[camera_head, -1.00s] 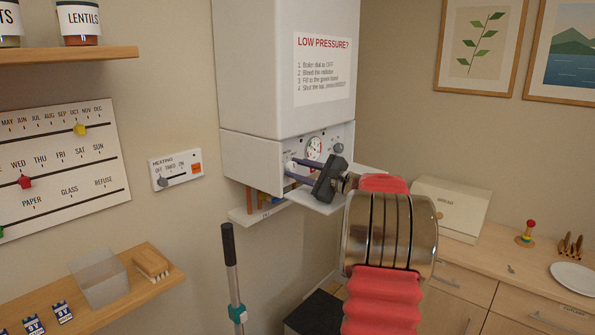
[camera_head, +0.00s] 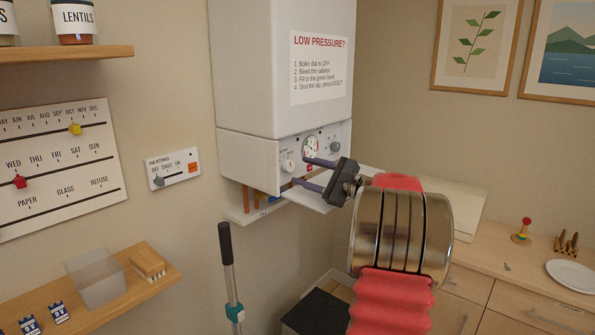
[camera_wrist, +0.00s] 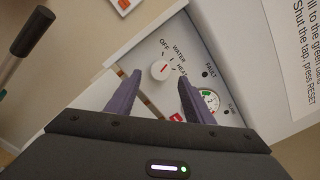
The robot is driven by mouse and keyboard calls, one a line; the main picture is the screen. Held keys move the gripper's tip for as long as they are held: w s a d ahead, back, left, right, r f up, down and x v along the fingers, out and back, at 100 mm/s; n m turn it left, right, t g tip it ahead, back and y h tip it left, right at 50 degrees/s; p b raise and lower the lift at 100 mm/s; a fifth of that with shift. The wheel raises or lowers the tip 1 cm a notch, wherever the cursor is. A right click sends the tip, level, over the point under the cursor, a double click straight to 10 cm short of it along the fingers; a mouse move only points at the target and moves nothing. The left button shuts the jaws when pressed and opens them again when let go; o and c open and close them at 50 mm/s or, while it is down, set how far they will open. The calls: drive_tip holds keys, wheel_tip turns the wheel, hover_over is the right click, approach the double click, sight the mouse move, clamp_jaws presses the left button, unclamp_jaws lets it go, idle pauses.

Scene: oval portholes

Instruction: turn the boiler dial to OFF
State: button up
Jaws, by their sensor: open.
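The boiler dial (camera_head: 288,166) is a white round knob on the boiler's lower front panel. In the wrist view the dial (camera_wrist: 160,70) has a red mark, with OFF, WATER and HEAT printed around its upper right side. The mark seems to point up-right toward WATER, but I cannot tell exactly. My gripper (camera_head: 302,171) is open and empty, with its purple fingers toward the panel, right of the dial in the head view. In the wrist view my gripper (camera_wrist: 160,78) has a finger on either side of the dial, apart from it.
A white shelf (camera_head: 250,215) and pipes are below. A heating switch (camera_head: 173,169) is on the wall to the left.

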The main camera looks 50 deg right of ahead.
sight(291, 167)
drive_tip(key=s, duration=0.9)
drive_tip(key=shift+d, duration=0.4)
drive_tip(key=shift+s, duration=0.15)
drive_tip(key=m, duration=0.3)
drive_tip(key=shift+s, duration=0.1)
drive_tip(key=m, duration=0.3)
drive_tip(key=shift+r, duration=0.1)
drive_tip(key=w, duration=0.9)
drive_tip(key=w+a, duration=0.1)
drive_tip(key=w, duration=0.3)
drive_tip(key=shift+w+a, duration=0.1)
drive_tip(key=shift+w, duration=0.3)
drive_tip(key=shift+c, duration=0.6)
